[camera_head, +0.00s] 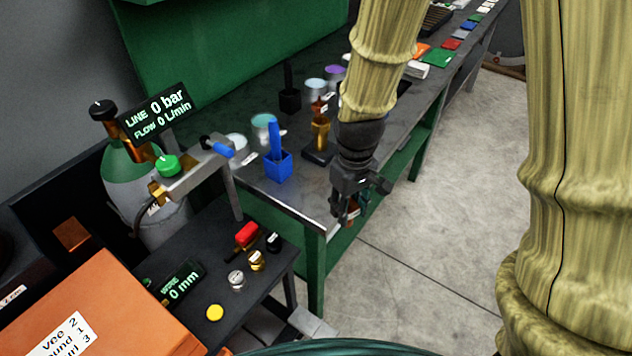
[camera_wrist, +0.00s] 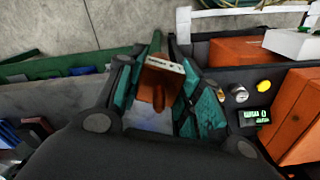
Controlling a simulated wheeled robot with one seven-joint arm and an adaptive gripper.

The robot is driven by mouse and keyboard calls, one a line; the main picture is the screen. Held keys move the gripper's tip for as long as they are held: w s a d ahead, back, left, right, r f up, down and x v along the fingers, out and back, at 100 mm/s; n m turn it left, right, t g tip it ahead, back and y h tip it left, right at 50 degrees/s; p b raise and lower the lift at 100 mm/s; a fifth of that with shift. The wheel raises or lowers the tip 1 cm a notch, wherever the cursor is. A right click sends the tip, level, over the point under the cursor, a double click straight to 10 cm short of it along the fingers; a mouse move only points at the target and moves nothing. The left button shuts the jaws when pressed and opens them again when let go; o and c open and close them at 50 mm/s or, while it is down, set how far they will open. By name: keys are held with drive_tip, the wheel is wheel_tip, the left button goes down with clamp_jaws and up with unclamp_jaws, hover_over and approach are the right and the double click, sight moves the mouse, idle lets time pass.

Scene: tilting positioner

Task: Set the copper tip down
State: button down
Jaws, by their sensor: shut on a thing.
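My gripper (camera_head: 348,215) hangs near the front corner of the green workbench (camera_head: 297,205). Its height over the bench edge cannot be told. In the wrist view my gripper (camera_wrist: 160,100) has its teal fingers on both sides of a brown copper tip (camera_wrist: 157,88) with a pale label at its top. It is shut on this tip. The tip shows only as a small copper patch (camera_head: 353,209) in the head view, mostly hidden by the fingers.
A blue holder (camera_head: 279,167), a brass piece on a black stand (camera_head: 320,140) and several cans stand on the bench. Left of it, a low dark table bears a red-topped piece (camera_head: 246,234), a yellow disc (camera_head: 215,312) and a millimetre display (camera_head: 182,283). Open floor lies right.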

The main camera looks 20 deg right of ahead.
drive_tip(key=shift+w+a+f+p, duration=0.4)
drive_tip(key=shift+w+f+p, duration=0.6)
drive_tip(key=shift+w, duration=1.6)
drive_tip(key=shift+w+a+f+p, duration=0.55)
drive_tip(key=shift+w+p, duration=0.75)
drive_tip(key=shift+w, duration=1.3)
drive_tip(key=shift+w+a+f+p, duration=0.25)
drive_tip(key=shift+w+f+p, duration=0.8)
drive_tip(key=shift+w, duration=1.55)
drive_tip(key=c, duration=1)
unclamp_jaws()
drive_tip(key=shift+o, duration=0.2)
drive_tip(key=shift+r, duration=0.1)
wheel_tip(320, 180, up, 12)
drive_tip(key=b, duration=0.4)
